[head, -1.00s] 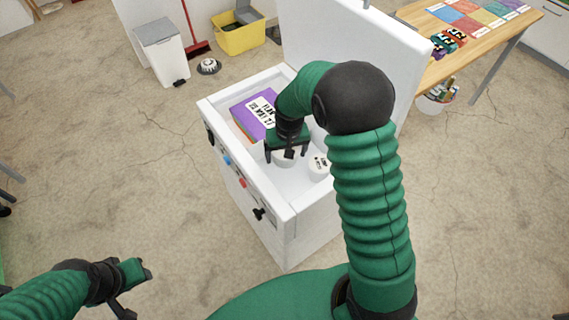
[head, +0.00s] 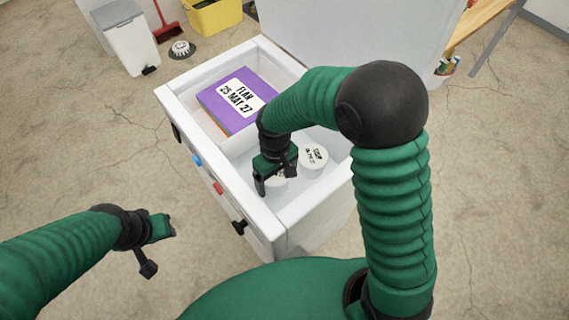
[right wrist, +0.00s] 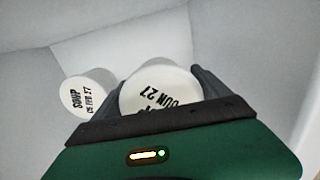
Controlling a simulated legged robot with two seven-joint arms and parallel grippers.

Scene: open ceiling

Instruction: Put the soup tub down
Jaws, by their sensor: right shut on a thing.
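A white round tub (right wrist: 160,91) is between the fingers of my right gripper (head: 267,182) inside the open white chest freezer (head: 278,222). In the right wrist view the fingers are on both sides of it. Its lid reads "JUN 27"; the rest of the label is hidden. In the head view my gripper covers most of it. I cannot tell whether it touches the freezer floor. A second white tub (head: 313,157), labelled "SOUP", stands close beside it; it also shows in the right wrist view (right wrist: 86,95). My left gripper (head: 164,229) is outside the freezer, its fingers unclear.
A purple box (head: 226,93) labelled "FLAN 25 MAY 27" lies at the freezer's far left. The raised lid (head: 350,35) stands behind. Freezer walls surround the right gripper closely. A white bin (head: 131,40) and a yellow bucket (head: 215,15) stand on the floor beyond.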

